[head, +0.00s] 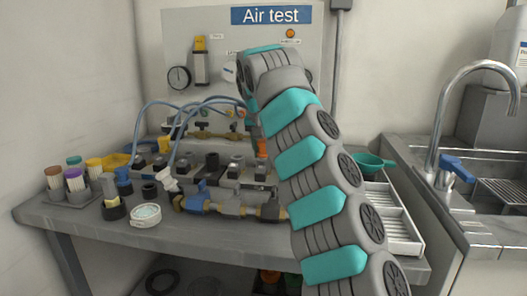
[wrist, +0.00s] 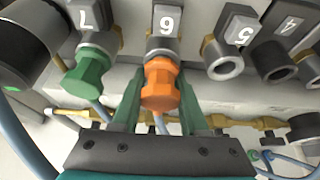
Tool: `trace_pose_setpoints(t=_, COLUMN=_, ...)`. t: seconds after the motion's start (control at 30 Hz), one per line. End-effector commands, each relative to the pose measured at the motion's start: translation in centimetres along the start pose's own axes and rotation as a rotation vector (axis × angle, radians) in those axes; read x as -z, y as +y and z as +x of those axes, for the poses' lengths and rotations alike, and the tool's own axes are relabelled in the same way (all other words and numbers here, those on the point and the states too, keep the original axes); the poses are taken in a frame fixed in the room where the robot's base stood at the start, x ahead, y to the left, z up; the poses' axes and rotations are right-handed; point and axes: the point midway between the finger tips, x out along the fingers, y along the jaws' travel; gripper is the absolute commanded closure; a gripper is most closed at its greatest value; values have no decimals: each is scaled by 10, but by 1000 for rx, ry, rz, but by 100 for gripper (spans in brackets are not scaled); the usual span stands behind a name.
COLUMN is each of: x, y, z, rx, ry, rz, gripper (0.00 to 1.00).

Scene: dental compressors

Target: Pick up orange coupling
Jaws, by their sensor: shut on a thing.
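The orange coupling (wrist: 161,88) sits at the end of the grey fitting under the block numbered 6 in the wrist view. It still appears joined to that fitting. My gripper (wrist: 160,82) has one green finger on each side of the coupling and is shut on it. In the head view my arm hides the gripper. A small orange patch (head: 262,147) shows beside my arm there, but I cannot tell whether it is the same coupling.
A green coupling (wrist: 87,72) is close on the left under block 7, and an open grey port (wrist: 225,66) is on the right under block 5. Blue hoses (head: 185,113) loop over the crowded bench. A sink tap (head: 440,115) stands at the right.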

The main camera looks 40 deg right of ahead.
Motion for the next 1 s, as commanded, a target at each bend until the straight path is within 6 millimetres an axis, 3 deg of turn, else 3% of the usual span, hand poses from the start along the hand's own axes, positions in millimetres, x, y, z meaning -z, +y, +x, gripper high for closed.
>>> trace_pose_setpoints(t=0.47, x=1, y=0, z=-1, rx=0, ry=1, rz=0, gripper=100)
trace_pose_setpoints(t=1.0, x=6, y=-1, z=-16, rx=2, ry=-5, rz=-1, gripper=100)
